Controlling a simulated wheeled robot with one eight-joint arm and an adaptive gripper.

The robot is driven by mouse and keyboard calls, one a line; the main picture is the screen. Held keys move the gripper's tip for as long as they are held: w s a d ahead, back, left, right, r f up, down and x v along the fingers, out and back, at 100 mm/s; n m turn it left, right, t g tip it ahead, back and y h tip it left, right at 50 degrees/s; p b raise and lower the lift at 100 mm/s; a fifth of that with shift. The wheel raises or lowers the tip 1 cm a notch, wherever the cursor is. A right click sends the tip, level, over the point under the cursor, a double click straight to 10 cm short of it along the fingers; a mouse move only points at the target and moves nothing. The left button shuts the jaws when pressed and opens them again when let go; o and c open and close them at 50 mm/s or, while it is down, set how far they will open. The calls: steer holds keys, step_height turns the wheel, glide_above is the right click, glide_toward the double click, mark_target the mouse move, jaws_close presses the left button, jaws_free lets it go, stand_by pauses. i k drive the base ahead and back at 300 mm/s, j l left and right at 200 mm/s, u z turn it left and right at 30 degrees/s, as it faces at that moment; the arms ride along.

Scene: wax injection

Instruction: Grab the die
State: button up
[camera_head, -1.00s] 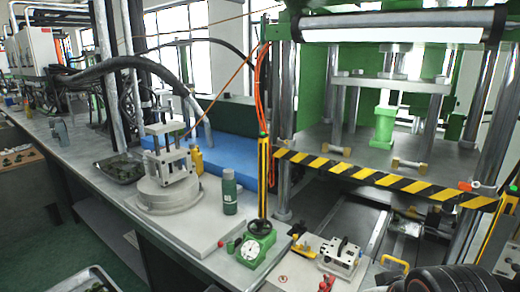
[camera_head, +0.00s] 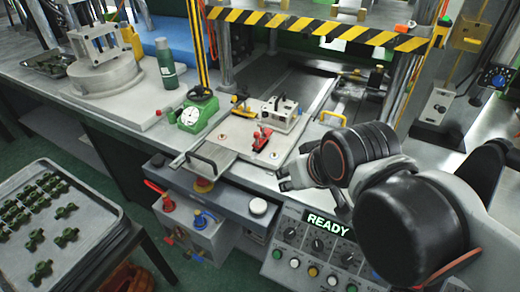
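What looks like the die (camera_head: 236,130) is a flat metal plate assembly on the press's front sliding bed. It carries a red toggle clamp, a yellow-and-black clamp and a metal block with a dark handle. A black bar handle (camera_head: 201,161) is at its near left edge. My gripper (camera_head: 281,177) is at the front edge of the bench, to the right of and nearer than the die, pointing left. Its fingers appear apart with nothing between them, and it does not touch the die.
A control panel (camera_head: 318,247) reading READY is below my arm. A green dial gauge (camera_head: 191,116) and green bottle (camera_head: 166,64) stand left of the die. A striped yellow-black bar (camera_head: 320,27) crosses the press behind. A tray of green parts (camera_head: 108,213) is at lower left.

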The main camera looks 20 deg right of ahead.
mark_target(283, 116)
steer(key=i+j+z, duration=0.2)
steer(key=j, duration=0.35)
steer(key=j+z, duration=0.2)
steer(key=j, duration=0.35)
steer(key=k+j, duration=0.15)
steer(key=i+l, duration=0.15)
